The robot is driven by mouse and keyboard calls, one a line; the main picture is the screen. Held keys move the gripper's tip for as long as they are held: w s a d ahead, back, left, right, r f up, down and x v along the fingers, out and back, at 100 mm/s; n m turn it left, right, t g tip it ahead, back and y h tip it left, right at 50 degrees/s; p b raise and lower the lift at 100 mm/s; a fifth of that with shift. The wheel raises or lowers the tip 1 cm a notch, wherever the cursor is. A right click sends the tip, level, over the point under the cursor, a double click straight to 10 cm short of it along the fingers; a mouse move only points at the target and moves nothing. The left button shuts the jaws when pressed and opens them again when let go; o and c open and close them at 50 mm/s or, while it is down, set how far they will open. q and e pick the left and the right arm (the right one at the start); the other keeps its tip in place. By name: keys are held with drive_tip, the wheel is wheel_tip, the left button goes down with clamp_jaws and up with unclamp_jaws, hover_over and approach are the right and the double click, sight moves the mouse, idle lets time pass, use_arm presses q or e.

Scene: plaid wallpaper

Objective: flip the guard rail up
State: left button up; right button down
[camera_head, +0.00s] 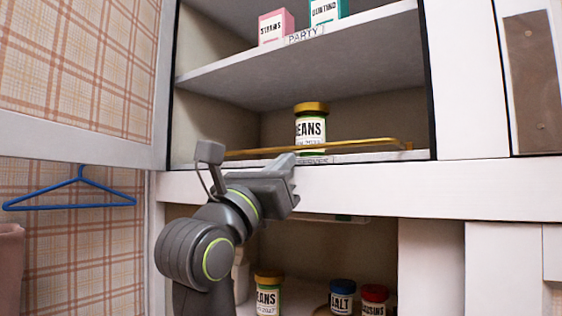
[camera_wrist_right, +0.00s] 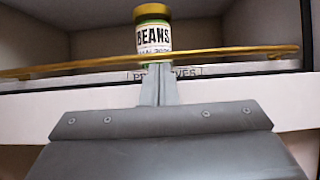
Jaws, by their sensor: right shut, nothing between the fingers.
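The guard rail (camera_head: 350,144) is a thin brass bar across the front of the middle shelf. It runs in front of the lower part of a beans jar (camera_head: 311,120) with a gold lid. My left gripper is not in view.
The upper shelf (camera_head: 350,45) holds a pink box (camera_head: 276,27) and a teal box (camera_head: 325,12). Below stand another beans jar (camera_head: 268,290), a salt jar (camera_head: 342,297) and a red-lidded jar (camera_head: 374,298). An open cabinet door (camera_head: 80,125) is at left, above a blue hanger (camera_head: 80,181).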

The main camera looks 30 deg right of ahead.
drive_tip(key=shift+a, duration=0.1)
drive_tip(key=shift+r, duration=0.1)
drive_tip(key=shift+a+r+g+y+p, duration=0.25)
drive_tip(key=shift+r+y+p, duration=0.75)
drive_tip(key=shift+p, duration=1.35)
drive_tip(key=d+r+p, duration=0.1)
drive_tip(key=r+p, duration=0.1)
drive_tip(key=p, duration=0.2)
drive_tip(key=r+g+y+p, duration=0.1)
drive_tip(key=r+p, duration=0.2)
drive_tip(key=p, duration=0.2)
drive_tip(key=w+d+r+y+p, duration=0.1)
drive_tip(key=r+p, duration=0.1)
drive_tip(key=p, duration=0.3)
drive_tip(key=shift+d+r, duration=0.15)
drive_tip(key=shift+d, duration=0.5)
drive_tip(key=shift+a, duration=0.2)
drive_tip(key=shift+d, duration=0.1)
